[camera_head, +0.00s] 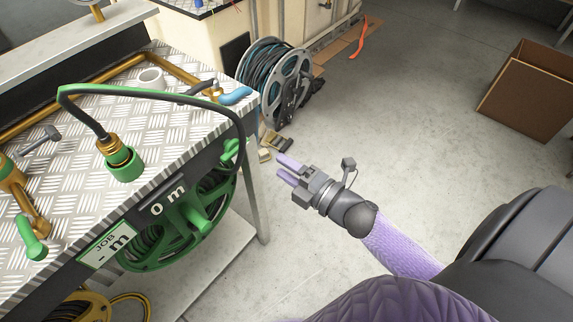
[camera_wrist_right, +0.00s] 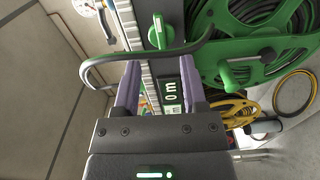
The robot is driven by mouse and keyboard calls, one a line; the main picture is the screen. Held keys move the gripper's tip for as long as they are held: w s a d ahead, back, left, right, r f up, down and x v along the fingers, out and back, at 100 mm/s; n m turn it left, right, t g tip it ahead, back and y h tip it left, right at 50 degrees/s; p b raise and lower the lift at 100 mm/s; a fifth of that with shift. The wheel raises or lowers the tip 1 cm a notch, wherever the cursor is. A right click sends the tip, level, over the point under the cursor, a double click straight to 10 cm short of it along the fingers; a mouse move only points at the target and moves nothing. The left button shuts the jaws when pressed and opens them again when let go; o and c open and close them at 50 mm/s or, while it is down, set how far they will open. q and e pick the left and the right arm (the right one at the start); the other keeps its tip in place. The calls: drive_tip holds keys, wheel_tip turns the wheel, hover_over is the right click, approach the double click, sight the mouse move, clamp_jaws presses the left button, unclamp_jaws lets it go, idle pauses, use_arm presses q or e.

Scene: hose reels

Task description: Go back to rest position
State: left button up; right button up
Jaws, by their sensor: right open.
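My right gripper (camera_head: 290,170) is open and empty, in the air to the right of the metal-topped bench, over the floor. Its two purple fingers also show apart in the right wrist view (camera_wrist_right: 160,85), with the bench edge and the "0 m" counter (camera_wrist_right: 172,90) beyond them. A green hose reel (camera_head: 185,225) is mounted under the bench's front edge. It also shows in the right wrist view (camera_wrist_right: 255,45). A dark hose (camera_head: 170,97) runs from it over the bench to a green and brass connector (camera_head: 122,160). My left gripper is not in view.
The tread-plate bench (camera_head: 60,120) fills the left side. A grey hose reel (camera_head: 275,80) stands on the floor behind it. A yellow reel (camera_head: 85,308) is at the lower left. A cardboard box (camera_head: 525,95) stands at the far right. The floor between is mostly clear.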

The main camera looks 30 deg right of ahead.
drive_tip(key=s+d+f+m+g+h, duration=0.1)
drive_tip(key=s+f+m+g+h, duration=0.15)
drive_tip(key=s+f+m, duration=0.4)
drive_tip(key=s+d+f+m+g+h, duration=0.1)
drive_tip(key=s+f+m+g+h, duration=0.15)
drive_tip(key=f, duration=0.65)
drive_tip(key=s+d+f+m+g+h, duration=0.1)
drive_tip(key=s+f+m+g, duration=0.2)
drive_tip(key=s+f, duration=0.35)
drive_tip(key=s+f+m+g, duration=0.3)
drive_tip(key=s+f+g, duration=0.1)
drive_tip(key=s, duration=0.7)
drive_tip(key=s+a+f+m+g+h, duration=0.1)
drive_tip(key=s+f+m+g, duration=0.3)
drive_tip(key=s, duration=0.7)
drive_tip(key=shift+s+f+g, duration=0.15)
drive_tip(key=shift+f+g, duration=0.65)
drive_tip(key=shift+f, duration=0.1)
drive_tip(key=shift+a, duration=0.1)
